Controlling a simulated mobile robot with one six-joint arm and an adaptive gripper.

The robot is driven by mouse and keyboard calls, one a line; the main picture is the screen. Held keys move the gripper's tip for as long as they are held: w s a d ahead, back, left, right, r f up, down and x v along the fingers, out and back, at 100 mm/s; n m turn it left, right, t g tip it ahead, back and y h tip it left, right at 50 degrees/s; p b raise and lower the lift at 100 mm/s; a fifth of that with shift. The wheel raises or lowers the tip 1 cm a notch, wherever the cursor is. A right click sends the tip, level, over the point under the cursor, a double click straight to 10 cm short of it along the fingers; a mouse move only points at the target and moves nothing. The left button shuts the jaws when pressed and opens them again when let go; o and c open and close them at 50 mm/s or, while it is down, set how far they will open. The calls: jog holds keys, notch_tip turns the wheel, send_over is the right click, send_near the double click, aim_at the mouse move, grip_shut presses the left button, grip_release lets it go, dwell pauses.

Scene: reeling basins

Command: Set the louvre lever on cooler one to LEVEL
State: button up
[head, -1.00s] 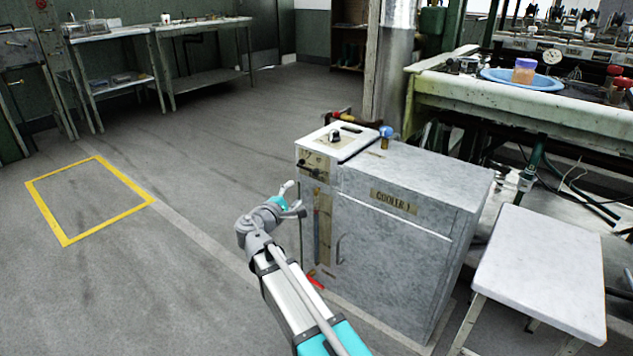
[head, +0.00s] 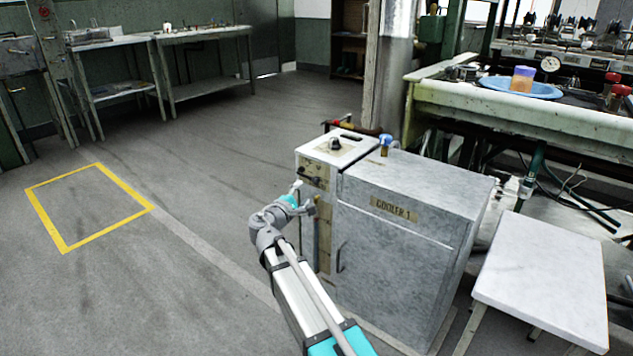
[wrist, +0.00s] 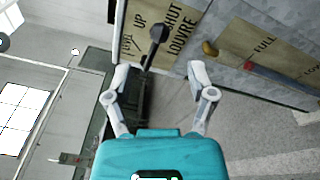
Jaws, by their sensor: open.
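Cooler one (head: 405,262) is a grey cabinet with a "COOLER 1" plate, right of my arm in the head view. The louvre lever (wrist: 159,33) has a black knob and stem in the wrist view, on a tan label plate (wrist: 184,28). Its knob lies near the words UP, SHUT and LOUVRE; the label at far left is hard to read, and I cannot tell its exact setting. My gripper (wrist: 159,72) is open and empty, its fingertips just short of the knob, one to each side. In the head view my gripper (head: 303,197) is in front of the cooler's narrow panel.
A white-topped stand (head: 545,275) is right of the cooler. The floor left of my arm is open, with a yellow marked square (head: 65,246).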

aim_at(314, 182)
jog(key=x, duration=0.8)
jog(key=shift+w+d, duration=0.2)
jog(key=shift+w, duration=0.15)
jog(key=shift+c, duration=0.2)
grip_shut()
